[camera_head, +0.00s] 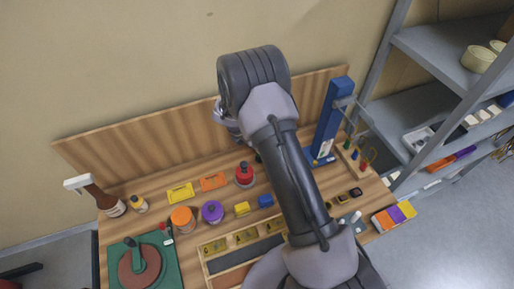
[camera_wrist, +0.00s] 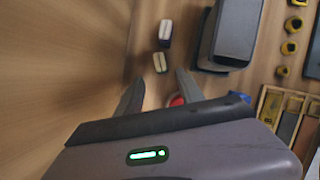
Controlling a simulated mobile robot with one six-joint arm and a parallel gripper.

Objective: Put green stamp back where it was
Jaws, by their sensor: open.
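My gripper (camera_wrist: 160,76) is open in the wrist view, its two grey fingers apart with nothing held between them. Just beyond the fingertips is a small cream-topped block with dark sides (camera_wrist: 160,62). A similar white and dark block (camera_wrist: 165,32) lies farther out. I cannot tell whether either is the green stamp, as no green shows on them. In the head view my arm covers the middle of the bench and hides my fingers. No stamp there can be clearly made out as green.
The wooden bench (camera_head: 150,205) carries a red bottle (camera_head: 245,175), a purple jar (camera_head: 212,212), an orange jar (camera_head: 183,219) and a compartment tray (camera_head: 210,265). A tall blue stand (camera_head: 331,120) rises at the right. Grey shelving (camera_head: 420,110) stands beyond it.

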